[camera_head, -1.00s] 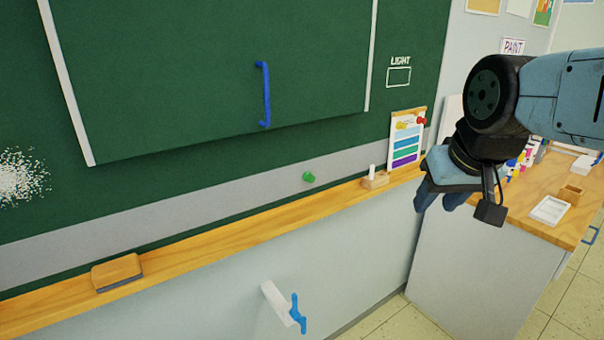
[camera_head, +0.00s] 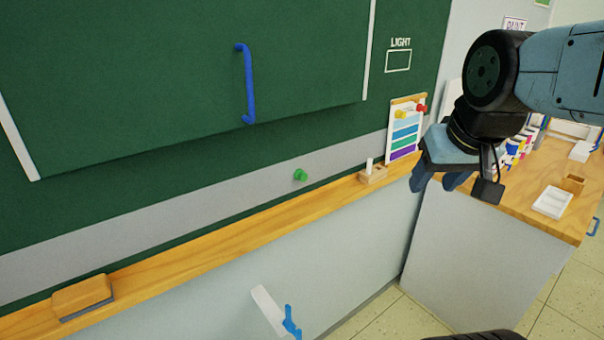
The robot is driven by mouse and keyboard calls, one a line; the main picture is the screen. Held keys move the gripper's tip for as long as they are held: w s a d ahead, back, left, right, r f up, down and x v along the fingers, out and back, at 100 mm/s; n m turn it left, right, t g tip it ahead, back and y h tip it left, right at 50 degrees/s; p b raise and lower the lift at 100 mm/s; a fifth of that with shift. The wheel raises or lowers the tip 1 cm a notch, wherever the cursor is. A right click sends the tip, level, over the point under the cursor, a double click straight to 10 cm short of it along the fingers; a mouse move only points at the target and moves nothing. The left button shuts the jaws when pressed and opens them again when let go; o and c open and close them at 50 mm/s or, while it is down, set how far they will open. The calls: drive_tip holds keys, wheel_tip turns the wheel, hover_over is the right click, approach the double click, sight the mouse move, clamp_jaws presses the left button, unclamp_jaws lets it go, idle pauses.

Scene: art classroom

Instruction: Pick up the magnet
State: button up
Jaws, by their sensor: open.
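A green magnet (camera_head: 300,175) sits on the grey strip below the green chalkboard, just above the wooden ledge. Two other small round pieces, one yellow (camera_head: 401,114) and one red (camera_head: 421,108), are at the top of the colour chart (camera_head: 405,135); they may be magnets too. My gripper (camera_head: 437,182) hangs at the right, its blue fingers pointing down, open and with nothing seen between them. In the picture it is well to the right of the green magnet and apart from it.
The wooden ledge (camera_head: 215,252) holds an eraser (camera_head: 83,297) and a small chalk holder (camera_head: 372,174). A blue handle (camera_head: 248,85) sticks out from the board. A white bracket with a blue lever (camera_head: 291,323) juts from the wall below. A wood-topped cabinet (camera_head: 520,210) stands at right.

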drive_tip(key=w+a+f+n+g+h, duration=0.1)
drive_tip(key=w+a+f+n+h, duration=0.1)
drive_tip(key=w+a+h, duration=0.3)
drive_tip(key=n+t, duration=0.4)
drive_tip(key=n, duration=0.3)
approach(302, 176)
drive_tip(key=shift+y, duration=0.4)
drive_tip(key=shift+d+x, duration=0.15)
drive_tip(key=shift+x, duration=2.2)
drive_tip(key=shift+d+x, duration=0.2)
drive_tip(key=shift+x, duration=2.1)
drive_tip(key=shift+r, duration=0.1)
drive_tip(key=c, duration=0.9)
